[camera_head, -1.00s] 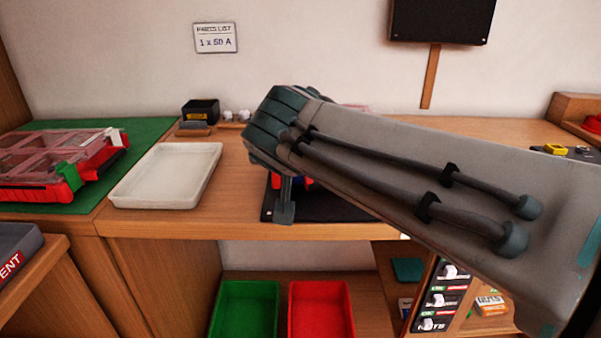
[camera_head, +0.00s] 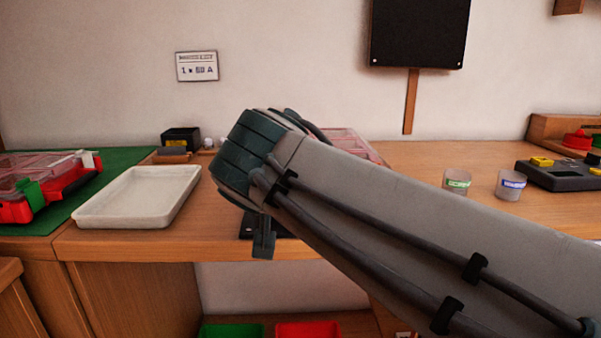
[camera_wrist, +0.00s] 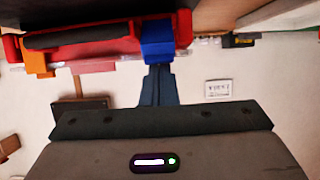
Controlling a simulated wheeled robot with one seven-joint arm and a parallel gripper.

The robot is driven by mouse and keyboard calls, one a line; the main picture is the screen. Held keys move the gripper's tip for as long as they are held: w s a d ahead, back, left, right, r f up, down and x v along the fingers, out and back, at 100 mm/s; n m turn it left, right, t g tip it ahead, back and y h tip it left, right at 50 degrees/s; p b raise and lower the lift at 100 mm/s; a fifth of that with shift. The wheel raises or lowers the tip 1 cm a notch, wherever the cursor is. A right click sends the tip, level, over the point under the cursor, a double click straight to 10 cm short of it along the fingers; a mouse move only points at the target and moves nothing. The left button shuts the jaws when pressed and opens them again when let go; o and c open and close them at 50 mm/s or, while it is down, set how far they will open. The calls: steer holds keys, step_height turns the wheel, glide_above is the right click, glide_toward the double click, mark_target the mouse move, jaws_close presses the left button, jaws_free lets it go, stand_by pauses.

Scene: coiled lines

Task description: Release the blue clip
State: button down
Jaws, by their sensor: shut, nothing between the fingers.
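The blue clip (camera_wrist: 158,40) is on the front of a red case (camera_wrist: 100,42) in the wrist view, which is upside down. My gripper (camera_wrist: 158,70) is shut and empty, its fingertips right at the clip's edge; I cannot tell whether they touch. An orange clip (camera_wrist: 38,60) is at the case's other end. In the head view my gripper (camera_head: 264,243) points down at the bench's front edge. My arm hides the blue clip and most of the case there; only part of its clear lid (camera_head: 350,142) shows.
A white tray (camera_head: 88,216) lies left of my gripper. Another red case (camera_head: 58,190) with a green clip sits on a green mat (camera_head: 130,157). Two small cups (camera_head: 457,181) and a dark grey device (camera_head: 562,172) stand on the right. Green and red bins are below.

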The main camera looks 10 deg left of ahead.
steer(key=shift+w+a+f, duration=0.15)
steer(key=shift+w+f, duration=0.05)
steer(key=shift+w, duration=0.4)
